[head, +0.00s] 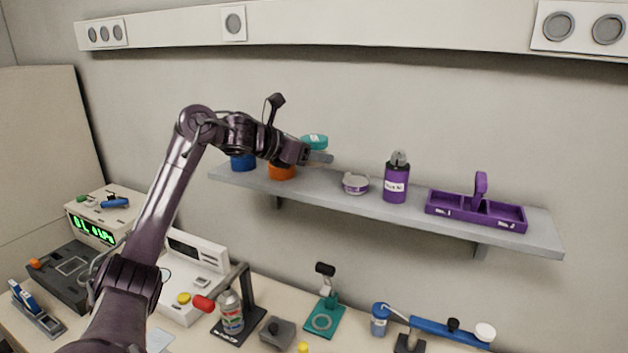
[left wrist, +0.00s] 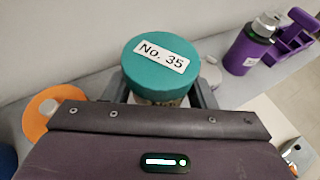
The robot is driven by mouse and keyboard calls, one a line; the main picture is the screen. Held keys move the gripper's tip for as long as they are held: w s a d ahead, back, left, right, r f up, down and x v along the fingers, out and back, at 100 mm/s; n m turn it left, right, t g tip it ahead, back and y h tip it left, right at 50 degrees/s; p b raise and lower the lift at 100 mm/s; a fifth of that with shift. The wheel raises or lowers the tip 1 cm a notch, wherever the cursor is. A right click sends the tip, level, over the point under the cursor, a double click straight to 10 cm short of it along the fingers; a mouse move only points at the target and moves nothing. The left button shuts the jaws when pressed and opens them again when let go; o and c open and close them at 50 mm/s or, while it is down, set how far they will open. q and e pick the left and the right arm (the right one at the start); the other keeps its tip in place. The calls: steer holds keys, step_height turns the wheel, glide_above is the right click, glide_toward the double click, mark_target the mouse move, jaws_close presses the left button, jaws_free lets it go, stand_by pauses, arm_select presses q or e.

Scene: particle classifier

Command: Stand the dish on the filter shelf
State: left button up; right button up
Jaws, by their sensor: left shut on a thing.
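A round dish with a teal lid marked "No. 35" (left wrist: 160,58) is between the fingers of my left gripper (left wrist: 160,95). In the head view the teal lid (head: 314,141) shows just above the left gripper (head: 320,157), which is shut on the dish. The dish looks roughly upright. It is at the left part of the grey wall shelf (head: 330,186); I cannot tell whether its base touches the shelf. My gripper hides most of its lower part. My right gripper is not in view.
On the shelf, a blue item (head: 243,162) and an orange item (head: 281,172) stand left of the dish. The bench below holds several instruments.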

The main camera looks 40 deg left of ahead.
mark_target(313, 186)
arm_select(q)
steer(key=shift+f, duration=0.6)
steer(key=shift+s+f, duration=0.1)
steer(key=shift+f, duration=0.4)
step_height(313, 186, down, 3)
steer(key=shift+p, duration=0.55)
steer(key=shift+f, duration=0.2)
steer(key=shift+f, duration=0.1)
steer(key=o, duration=1)
